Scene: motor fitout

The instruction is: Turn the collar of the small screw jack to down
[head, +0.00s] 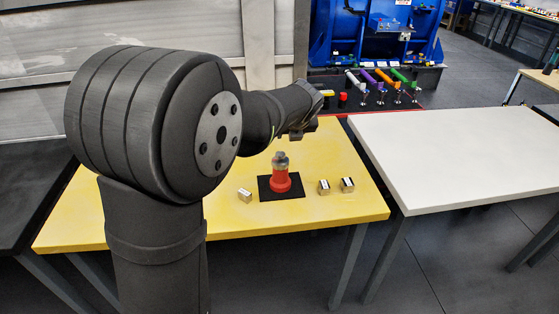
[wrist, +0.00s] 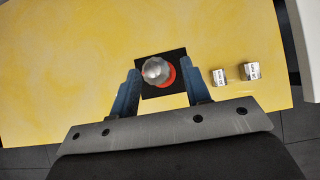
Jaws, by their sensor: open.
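The small screw jack (head: 281,174) stands upright on a black square mat (head: 265,191) on the yellow table. It has a red body and a grey, rounded top; the collar's setting cannot be read. In the wrist view the jack's grey top (wrist: 156,70) shows from above, with a red edge at its lower right. My gripper (wrist: 160,82) is open, its two blue fingers on either side of the jack in that view and apart from it. In the head view my arm's end is above and behind the jack, and the fingers are not clear.
A small labelled block (head: 244,195) lies left of the mat. Two more blocks (head: 323,187) (head: 347,185) lie to its right. The yellow table (head: 150,222) is otherwise mostly clear. A white table (head: 460,150) stands at right, and a blue machine (head: 350,40) with coloured handles is behind.

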